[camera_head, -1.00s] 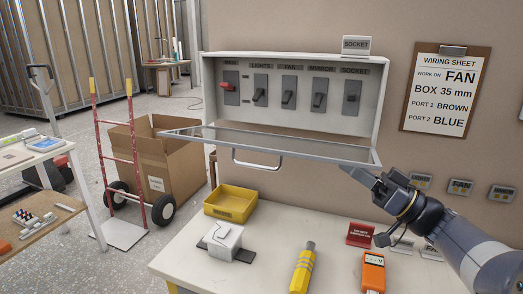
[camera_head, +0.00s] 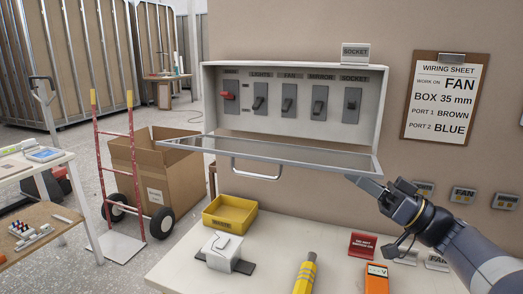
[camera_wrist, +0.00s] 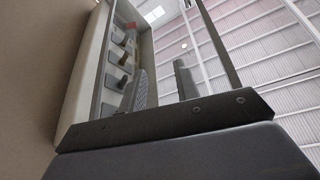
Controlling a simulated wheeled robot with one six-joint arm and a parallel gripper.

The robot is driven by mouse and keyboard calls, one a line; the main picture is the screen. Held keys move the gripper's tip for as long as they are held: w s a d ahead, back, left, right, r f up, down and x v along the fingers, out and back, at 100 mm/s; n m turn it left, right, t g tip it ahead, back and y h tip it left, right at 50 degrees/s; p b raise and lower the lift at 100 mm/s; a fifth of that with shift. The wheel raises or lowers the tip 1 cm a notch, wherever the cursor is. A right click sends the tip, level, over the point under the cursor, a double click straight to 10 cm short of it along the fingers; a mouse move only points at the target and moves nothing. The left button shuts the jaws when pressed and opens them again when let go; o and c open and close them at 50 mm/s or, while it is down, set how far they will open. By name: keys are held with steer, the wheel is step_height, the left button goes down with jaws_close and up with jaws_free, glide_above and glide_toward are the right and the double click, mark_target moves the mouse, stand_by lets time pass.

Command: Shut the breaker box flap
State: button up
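The breaker box (camera_head: 212,100) is on the wall, with a red switch and several dark switches inside. Its flap (camera_head: 270,150) is open: a grey-framed clear panel sticks out from the box's lower edge, with a bar handle (camera_head: 256,174) on its outer edge. My gripper (camera_head: 362,183) is just below the flap's outer right corner in the head view. Whether it touches the frame is unclear. In the wrist view the two fingers (camera_wrist: 163,85) stand apart with nothing visible between them, and the box interior (camera_wrist: 120,55) shows behind them.
The table below holds a yellow tray (camera_head: 230,213), a white device (camera_head: 223,248), a yellow tool (camera_head: 305,275), an orange meter (camera_head: 376,278) and a red sign (camera_head: 362,245). A wiring sheet (camera_head: 445,95) hangs to the right. A hand truck (camera_head: 128,170) and cardboard box (camera_head: 170,170) stand left.

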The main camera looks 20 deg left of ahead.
steer(key=b+v, duration=0.2)
steer(key=v, duration=0.9)
steer(key=shift+a, duration=0.15)
steer(key=shift+c, duration=0.4)
